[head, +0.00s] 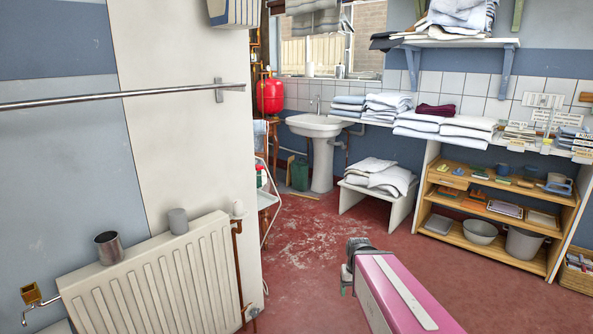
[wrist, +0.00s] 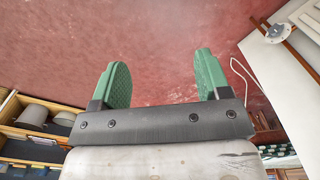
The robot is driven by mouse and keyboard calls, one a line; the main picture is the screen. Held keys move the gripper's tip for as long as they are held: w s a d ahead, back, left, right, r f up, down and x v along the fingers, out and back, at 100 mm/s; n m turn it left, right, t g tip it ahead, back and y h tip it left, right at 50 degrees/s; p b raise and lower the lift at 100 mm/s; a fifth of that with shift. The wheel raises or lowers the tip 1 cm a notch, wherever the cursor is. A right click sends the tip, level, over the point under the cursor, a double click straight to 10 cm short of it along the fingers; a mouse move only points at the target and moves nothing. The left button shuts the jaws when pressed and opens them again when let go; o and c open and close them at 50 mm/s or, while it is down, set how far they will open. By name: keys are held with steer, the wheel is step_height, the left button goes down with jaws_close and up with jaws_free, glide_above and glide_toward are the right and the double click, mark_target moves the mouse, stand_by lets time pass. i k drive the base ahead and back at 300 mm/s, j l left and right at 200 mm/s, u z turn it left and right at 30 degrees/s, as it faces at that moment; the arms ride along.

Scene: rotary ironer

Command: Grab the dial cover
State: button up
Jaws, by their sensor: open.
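I cannot pick out a dial cover for certain in either view. A grey cylinder (head: 178,220) and a metal cup (head: 109,247) stand on top of the white radiator (head: 150,285) at the left, but I cannot tell whether either is the cover. My gripper (wrist: 162,62) has its two green fingers spread wide apart, with only red floor visible between them. It is empty and touches nothing in the wrist view. My pink arm link shows at the bottom of the head view.
A wall rail (head: 120,96) runs above the radiator. A white sink (head: 320,126) and a low white bench (head: 375,194) with folded linen stand at the back. A wooden shelf unit (head: 484,258) is at the right. Red floor (head: 310,230) is open in the middle.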

mark_target(178, 220)
steer(key=u, duration=1.6)
